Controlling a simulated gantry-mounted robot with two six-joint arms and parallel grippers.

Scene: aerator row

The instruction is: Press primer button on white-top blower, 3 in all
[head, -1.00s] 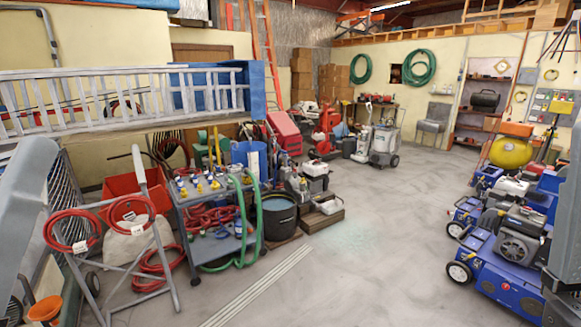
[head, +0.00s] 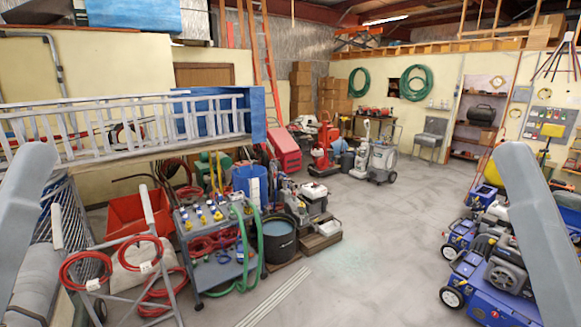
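Blue wheeled machines stand in a row at the lower right of the head view, with engines on top. One blue machine (head: 497,303) is nearest. A pale-topped engine (head: 492,213) sits farther back in the row. Another small machine with a whitish top (head: 313,199) stands mid-floor behind the black tub. I cannot tell which is the white-top blower, and no primer button can be made out. My grey arms show at the left and right edges. Neither gripper is in view, and my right arm hides part of the row.
A grey cart (head: 186,242) with bottles and red hoses stands left of centre, beside a black tub (head: 278,240) of water. A ladder (head: 120,122) lies across the left. Red hoses hang on a rack at lower left. The middle concrete floor (head: 370,250) is clear.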

